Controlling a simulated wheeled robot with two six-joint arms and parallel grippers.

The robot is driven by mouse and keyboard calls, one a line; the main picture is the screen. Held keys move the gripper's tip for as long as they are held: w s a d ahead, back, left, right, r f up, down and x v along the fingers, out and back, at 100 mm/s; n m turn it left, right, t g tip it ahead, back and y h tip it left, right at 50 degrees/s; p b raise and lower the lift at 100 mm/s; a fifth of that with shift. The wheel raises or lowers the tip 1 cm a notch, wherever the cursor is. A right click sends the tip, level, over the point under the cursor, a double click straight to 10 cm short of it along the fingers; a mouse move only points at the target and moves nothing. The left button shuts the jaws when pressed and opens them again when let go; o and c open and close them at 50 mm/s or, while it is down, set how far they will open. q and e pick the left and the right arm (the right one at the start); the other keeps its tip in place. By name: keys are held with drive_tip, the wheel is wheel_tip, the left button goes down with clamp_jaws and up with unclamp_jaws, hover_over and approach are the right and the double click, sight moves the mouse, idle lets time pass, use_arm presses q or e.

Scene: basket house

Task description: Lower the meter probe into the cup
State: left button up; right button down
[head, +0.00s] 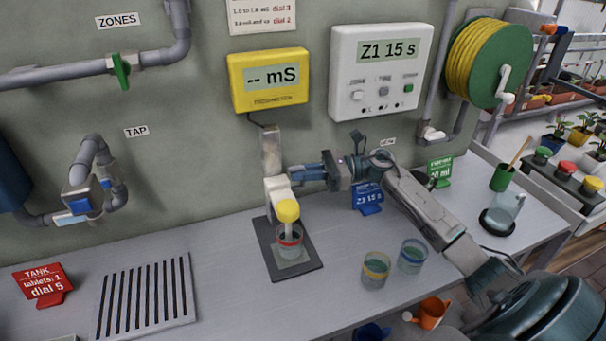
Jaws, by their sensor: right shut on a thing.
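The meter probe (288,211) has a yellow cap and a pale stem. It is at the front of a grey upright post (270,150) by the wall. A clear cup with a red band (290,242) stands on the dark mat directly under the probe. The stem's lower end overlaps the cup's mouth; how deep it reaches is hard to tell. My right gripper (291,174) comes in from the right and is shut on the probe's pale holder, above the yellow cap. Its fingertips are small and partly hidden. The yellow meter (268,80) reads "-- mS". My left gripper is out of view.
Two more cups, yellow-banded (375,270) and blue-banded (412,256), stand to the right, below my right arm. A slotted drain grate (147,298) and red tank sign (43,284) are at left. Bench between grate and mat (301,268) is clear.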

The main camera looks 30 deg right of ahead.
drive_tip(key=c, duration=1.5)
unclamp_jaws()
drive_tip(key=shift+d, duration=0.1)
drive_tip(key=shift+s+d, duration=0.15)
drive_tip(key=shift+d, duration=0.1)
drive_tip(key=b+v, duration=0.4)
drive_tip(key=v, duration=0.6)
drive_tip(key=shift+r, duration=0.1)
